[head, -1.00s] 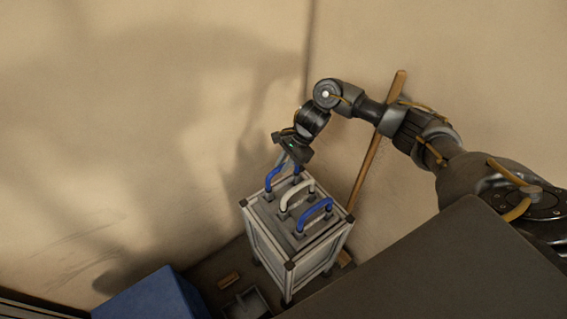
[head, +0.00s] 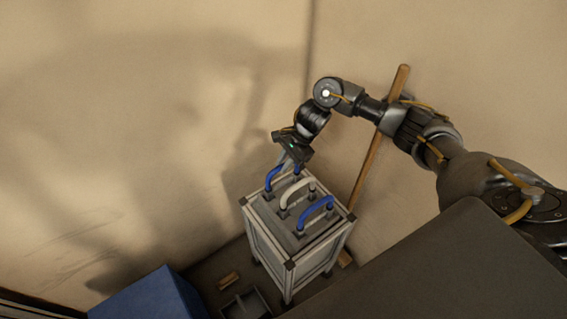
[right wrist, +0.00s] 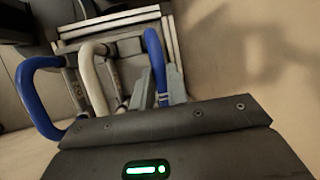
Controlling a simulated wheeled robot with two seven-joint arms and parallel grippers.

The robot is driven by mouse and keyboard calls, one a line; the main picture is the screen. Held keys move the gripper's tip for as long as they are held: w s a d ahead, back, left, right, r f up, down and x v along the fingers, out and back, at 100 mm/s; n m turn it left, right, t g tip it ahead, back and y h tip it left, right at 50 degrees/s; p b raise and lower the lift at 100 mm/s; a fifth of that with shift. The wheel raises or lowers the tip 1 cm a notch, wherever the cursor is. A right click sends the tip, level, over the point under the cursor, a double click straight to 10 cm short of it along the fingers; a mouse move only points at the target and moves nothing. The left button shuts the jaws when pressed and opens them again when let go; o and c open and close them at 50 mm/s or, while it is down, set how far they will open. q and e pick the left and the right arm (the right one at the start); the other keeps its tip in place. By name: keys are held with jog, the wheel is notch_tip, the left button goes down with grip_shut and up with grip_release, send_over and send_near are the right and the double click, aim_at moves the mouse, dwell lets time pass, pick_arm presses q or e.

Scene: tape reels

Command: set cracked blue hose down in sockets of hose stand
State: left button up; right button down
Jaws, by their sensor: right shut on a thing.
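The hose stand (head: 262,236) is a pale box-like frame with dark corners, with socket fittings on its top. My right gripper (head: 290,163) is over its far side, shut on a blue hose (head: 271,179), an arched piece like a handle. In the right wrist view the held blue hose (right wrist: 153,52) runs by the pale fingers (right wrist: 150,88). Its ends are at or just above the far sockets; I cannot tell if they are seated. No crack is visible. A white hose (head: 297,188) and another blue hose (head: 316,207) arch over the nearer sockets. My left gripper is not in view.
A wooden pole (head: 379,140) leans on the wall behind the stand. A blue box (head: 150,298) and a small grey tray (head: 246,304) are low at the front left. A large dark surface (head: 440,270) fills the lower right.

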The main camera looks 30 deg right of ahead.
dwell(0.3)
jog(key=c, duration=1.3)
grip_release()
jog(key=b+v, duration=0.1)
jog(key=v, duration=0.9)
jog(key=shift+d+r+b, duration=0.15)
jog(key=shift+r+b, duration=0.15)
jog(key=shift+r, duration=0.05)
